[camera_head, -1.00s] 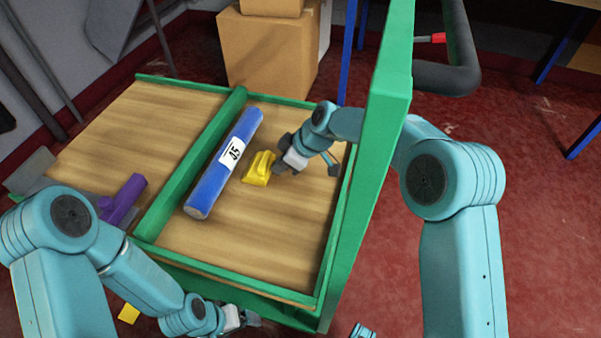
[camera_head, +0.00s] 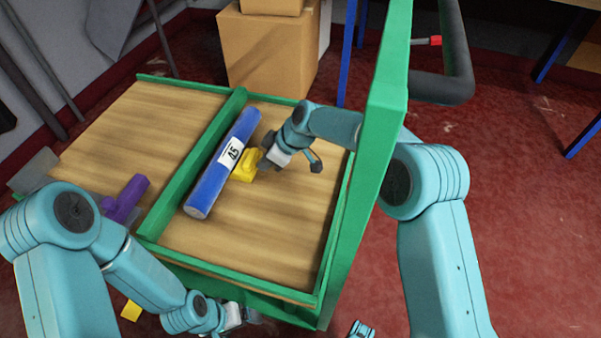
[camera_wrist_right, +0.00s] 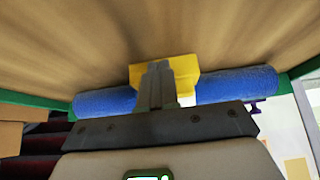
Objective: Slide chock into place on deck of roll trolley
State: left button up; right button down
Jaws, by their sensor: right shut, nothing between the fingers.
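The yellow chock (camera_head: 246,166) lies on the wooden deck (camera_head: 270,220) of the green-framed roll trolley, against or very close to the right side of the blue roll (camera_head: 212,180) with its white "45" label. My right gripper (camera_head: 264,162) is shut and empty, its fingertips at the chock's right side. In the right wrist view the shut fingers (camera_wrist_right: 157,85) overlap the yellow chock (camera_wrist_right: 185,70), with the blue roll (camera_wrist_right: 235,87) behind it. My left gripper (camera_head: 240,318) is low beside the trolley's near edge; its fingers are too unclear to judge.
A green divider rail (camera_head: 190,160) runs along the roll's left side. A purple piece (camera_head: 126,200) lies on the left section. A tall green post (camera_head: 372,150) stands at the trolley's right. A yellow piece (camera_head: 131,311) lies low at the left. Cardboard boxes (camera_head: 265,50) stand behind.

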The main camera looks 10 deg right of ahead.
aim_at(254, 161)
jog(key=shift+w+a+p, duration=0.35)
jog(key=shift+a, duration=0.45)
jog(key=shift+w+a+p, duration=0.3)
jog(key=shift+a+p, duration=0.05)
jog(key=shift+a, duration=0.5)
jog(key=shift+s+d+f+b, duration=0.1)
jog(key=shift+d+f+b, duration=0.1)
jog(key=shift+b, duration=0.15)
jog(key=shift+d, duration=0.2)
jog(key=shift+s+d+r+b, duration=0.1)
jog(key=shift+s+d+b, duration=0.2)
jog(key=shift+d, duration=0.2)
jog(key=shift+s+d+r+b, duration=0.15)
jog(key=shift+d+b, duration=0.15)
jog(key=shift+d, duration=0.15)
notch_tip(254, 161, up, 8)
jog(key=p, duration=0.5)
